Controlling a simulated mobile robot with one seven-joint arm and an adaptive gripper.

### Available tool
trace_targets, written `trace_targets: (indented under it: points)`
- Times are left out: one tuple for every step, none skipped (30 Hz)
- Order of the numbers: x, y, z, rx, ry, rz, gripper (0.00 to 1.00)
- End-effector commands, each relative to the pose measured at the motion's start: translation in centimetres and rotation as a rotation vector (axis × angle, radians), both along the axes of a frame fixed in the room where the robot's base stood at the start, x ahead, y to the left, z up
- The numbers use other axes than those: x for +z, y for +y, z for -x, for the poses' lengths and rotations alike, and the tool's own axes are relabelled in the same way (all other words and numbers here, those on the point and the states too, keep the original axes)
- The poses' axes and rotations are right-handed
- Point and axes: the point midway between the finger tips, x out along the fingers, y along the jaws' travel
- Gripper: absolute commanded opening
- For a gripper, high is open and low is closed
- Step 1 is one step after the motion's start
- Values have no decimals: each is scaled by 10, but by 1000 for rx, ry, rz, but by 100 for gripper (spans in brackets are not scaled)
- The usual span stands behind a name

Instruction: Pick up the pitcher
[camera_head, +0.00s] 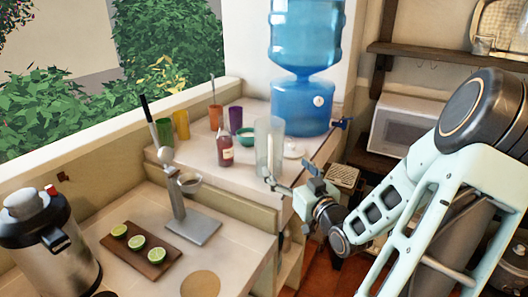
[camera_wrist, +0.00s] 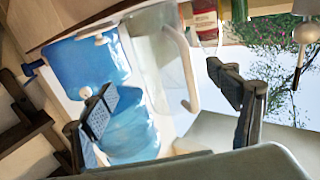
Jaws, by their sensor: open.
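The pitcher (camera_head: 269,140) is a tall, clear, upright vessel near the front edge of the tiled counter, left of the blue water dispenser. In the wrist view the see-through pitcher (camera_wrist: 152,45) shows with its pale handle (camera_wrist: 187,65) facing the camera, lying between the two fingers in the picture. My gripper (camera_head: 291,180) is open and empty, just right of and in front of the pitcher's lower part. In the wrist view my gripper (camera_wrist: 164,90) has its fingers spread wide. I cannot tell whether a finger touches the pitcher.
The blue water dispenser (camera_head: 300,108) stands close behind the pitcher. A metal stand (camera_head: 196,228), a lime board (camera_head: 143,249) and a steel urn (camera_head: 50,250) occupy the nearer counter.

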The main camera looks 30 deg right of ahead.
Motion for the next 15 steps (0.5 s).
trace_targets:
  points:
    - [1,0,-9,4,-2,-1,81]
    - [1,0,-14,3,-1,-1,81]
    - [1,-1,-21,4,-2,-2,81]
    - [1,-1,-26,4,-1,-2,81]
    - [1,-2,-30,3,-1,-2,81]
    - [0,-3,-36,3,0,-1,81]
    - [1,-4,-39,2,-1,0,81]
    - [1,-4,-42,2,0,0,81]
    - [0,-4,-45,2,1,-1,81]
    - [0,-4,-47,2,2,-1,81]
    - [0,-5,-49,1,2,-1,81]
    - [0,-5,-51,1,1,-1,81]
    - [0,-5,-53,1,1,-1,81]
    - [0,-5,-56,1,1,-1,81]
    - [0,-4,-61,1,1,-2,81]
